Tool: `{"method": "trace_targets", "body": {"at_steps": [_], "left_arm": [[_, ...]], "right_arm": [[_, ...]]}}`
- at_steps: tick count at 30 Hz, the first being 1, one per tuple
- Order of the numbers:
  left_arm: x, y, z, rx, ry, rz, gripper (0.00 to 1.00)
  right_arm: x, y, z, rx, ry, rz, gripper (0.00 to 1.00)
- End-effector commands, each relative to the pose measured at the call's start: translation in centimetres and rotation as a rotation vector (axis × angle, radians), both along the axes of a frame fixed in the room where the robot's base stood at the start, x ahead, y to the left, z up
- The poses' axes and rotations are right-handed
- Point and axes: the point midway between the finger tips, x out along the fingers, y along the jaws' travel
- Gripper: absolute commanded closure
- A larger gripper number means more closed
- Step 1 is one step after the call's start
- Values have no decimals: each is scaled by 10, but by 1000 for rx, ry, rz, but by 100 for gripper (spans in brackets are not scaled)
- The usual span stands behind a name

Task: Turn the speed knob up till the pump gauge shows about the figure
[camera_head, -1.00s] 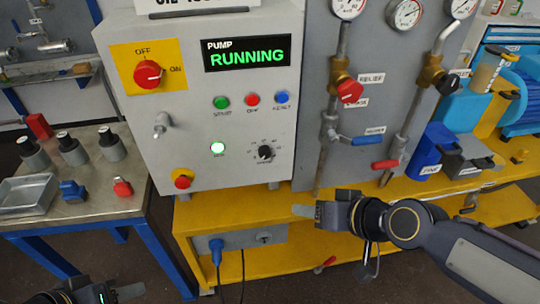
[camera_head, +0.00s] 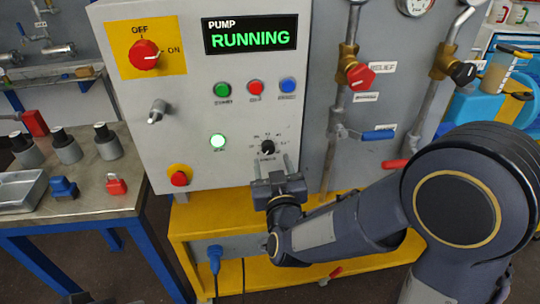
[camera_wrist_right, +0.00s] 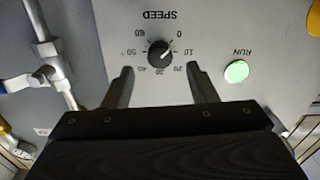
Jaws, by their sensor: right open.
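The black speed knob (camera_head: 267,147) sits low on the grey control panel. In the right wrist view the knob (camera_wrist_right: 159,54) is upside down, with its scale around it. Its pale pointer mark seems to face the 0 to 10 side. My right gripper (camera_head: 272,164) is open, just below and in front of the knob. In the wrist view its fingers (camera_wrist_right: 160,74) stand on both sides of the knob, apart from it. One gauge (camera_head: 413,4) is cut off at the top edge, its reading hidden. My left gripper is not clearly in view.
The pump display (camera_head: 250,36) reads RUNNING. The green run lamp (camera_head: 217,141) is lit, left of the knob. Start, stop and reset buttons (camera_head: 255,87) sit above it. A red emergency button (camera_head: 179,178) is lower left. Pipes with a red valve handle (camera_head: 360,77) stand right.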

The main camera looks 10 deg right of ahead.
Motion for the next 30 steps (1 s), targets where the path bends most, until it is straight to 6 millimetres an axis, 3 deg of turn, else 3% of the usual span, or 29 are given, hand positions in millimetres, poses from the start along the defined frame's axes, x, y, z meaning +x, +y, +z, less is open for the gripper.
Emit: {"method": "trace_targets", "body": {"at_steps": [7,18,28,30], "left_arm": [[0,0,1,0,0,0,57],[0,0,1,0,0,0,57],[0,0,1,0,0,0,57],[0,0,0,0,0,0,57]], "right_arm": [[34,-1,0,0,1,-1,48],[42,-1,0,2,1,2,48],[41,-1,0,2,2,2,90],[41,-1,0,3,2,2,92]]}}
